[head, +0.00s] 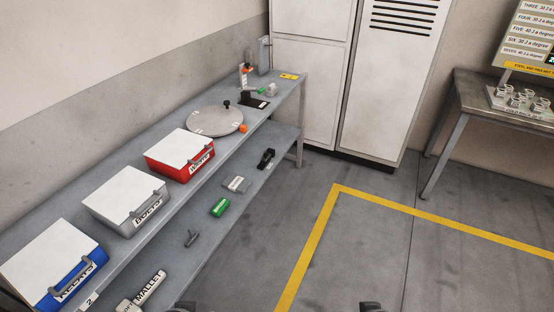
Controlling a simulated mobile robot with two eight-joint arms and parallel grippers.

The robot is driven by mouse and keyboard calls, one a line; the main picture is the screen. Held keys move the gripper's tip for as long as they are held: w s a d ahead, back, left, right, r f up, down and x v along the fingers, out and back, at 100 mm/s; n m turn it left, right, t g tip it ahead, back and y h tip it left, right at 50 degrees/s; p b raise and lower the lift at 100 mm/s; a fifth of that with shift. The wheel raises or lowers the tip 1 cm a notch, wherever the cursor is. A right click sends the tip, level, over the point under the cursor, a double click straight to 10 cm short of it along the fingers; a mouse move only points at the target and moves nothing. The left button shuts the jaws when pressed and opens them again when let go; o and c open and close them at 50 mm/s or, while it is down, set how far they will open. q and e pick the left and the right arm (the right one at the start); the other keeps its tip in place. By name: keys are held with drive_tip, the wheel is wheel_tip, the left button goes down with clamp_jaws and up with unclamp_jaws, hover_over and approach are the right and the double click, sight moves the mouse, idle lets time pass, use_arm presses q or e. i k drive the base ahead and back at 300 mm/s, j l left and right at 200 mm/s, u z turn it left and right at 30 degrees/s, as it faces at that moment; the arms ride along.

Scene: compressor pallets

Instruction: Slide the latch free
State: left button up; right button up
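No part is plainly recognisable as the latch at this size. Three white-lidded boxes stand in a row on the long grey bench at the left: a blue box (82,281), a grey box (148,214) and a red box (193,164). Each has a bar-like fitting and a label on its front, and the lids look shut. Two small dark parts at the bottom edge look like the tops of my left gripper (185,307) and my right gripper (371,307). Both are mostly cut off, apart from the boxes, and their fingers are hidden.
A round grey plate (214,121) with a black knob lies farther along the bench. The lower shelf holds a mallet-labelled item (143,291), a green block (220,208) and a black tool (266,158). White cabinets (391,75) stand behind. The yellow-lined floor (400,270) is clear.

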sight(267, 155)
drive_tip(key=i+l+u, duration=0.1)
drive_tip(key=i+z, duration=0.4)
drive_tip(key=i, duration=0.45)
drive_tip(key=i+j+z, duration=0.15)
drive_tip(key=i+z, duration=0.25)
drive_tip(key=i, duration=0.45)
